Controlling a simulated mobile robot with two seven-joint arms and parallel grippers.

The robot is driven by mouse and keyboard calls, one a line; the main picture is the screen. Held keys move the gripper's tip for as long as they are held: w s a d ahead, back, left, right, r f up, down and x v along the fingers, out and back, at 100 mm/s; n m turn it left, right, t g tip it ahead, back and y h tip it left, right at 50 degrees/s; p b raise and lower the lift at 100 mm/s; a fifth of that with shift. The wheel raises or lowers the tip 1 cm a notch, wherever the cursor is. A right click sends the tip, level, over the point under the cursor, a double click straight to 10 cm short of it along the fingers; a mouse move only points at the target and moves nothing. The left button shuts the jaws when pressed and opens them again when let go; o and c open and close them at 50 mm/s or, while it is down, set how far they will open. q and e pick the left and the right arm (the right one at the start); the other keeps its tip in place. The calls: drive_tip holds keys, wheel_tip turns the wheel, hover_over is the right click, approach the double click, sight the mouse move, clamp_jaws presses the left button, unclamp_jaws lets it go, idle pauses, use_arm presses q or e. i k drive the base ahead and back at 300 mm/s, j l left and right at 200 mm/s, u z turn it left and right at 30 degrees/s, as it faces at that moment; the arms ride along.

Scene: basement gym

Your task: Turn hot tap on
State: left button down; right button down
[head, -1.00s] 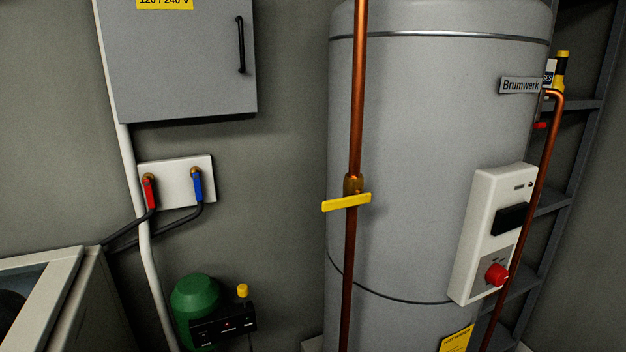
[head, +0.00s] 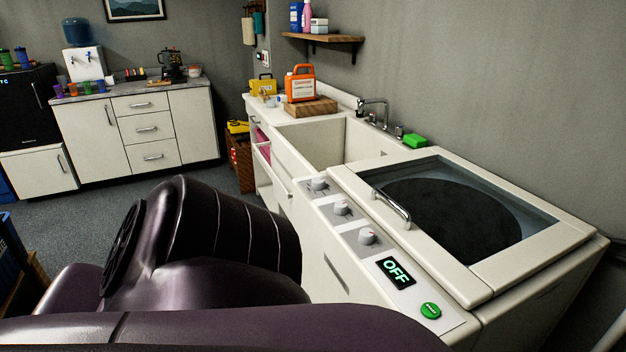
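A metal faucet (head: 374,103) stands at the back edge of the white sink basin (head: 312,132), right of the middle in the head view. Small metal fittings, perhaps handles (head: 398,131), sit beside it; which one is hot cannot be told. No water can be made out from the spout. Neither of my grippers is in view; only dark parts of my own body fill the lower left.
A white washing machine (head: 340,284) with a glass lid, knobs and a display reading OFF stands right of the sink. A green sponge (head: 414,140) lies by the faucet. An orange jug (head: 300,84) stands on a wooden block (head: 311,108). Open floor (head: 95,200) lies left.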

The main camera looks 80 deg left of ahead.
sight(373, 116)
drive_tip(key=u, duration=2.4)
drive_tip(key=k, duration=0.35)
drive_tip(key=k+u, duration=0.15)
drive_tip(key=u, duration=0.25)
drive_tip(key=k+j+u, duration=0.1)
drive_tip(key=u, duration=0.3)
drive_tip(key=i+u, duration=0.2)
drive_tip(key=i, duration=0.2)
drive_tip(key=i+l+u, duration=0.2)
drive_tip(key=i, duration=0.2)
drive_tip(key=i+l, duration=0.15)
drive_tip(key=i, duration=0.5)
drive_tip(key=i+l, duration=0.1)
drive_tip(key=i, duration=1.9)
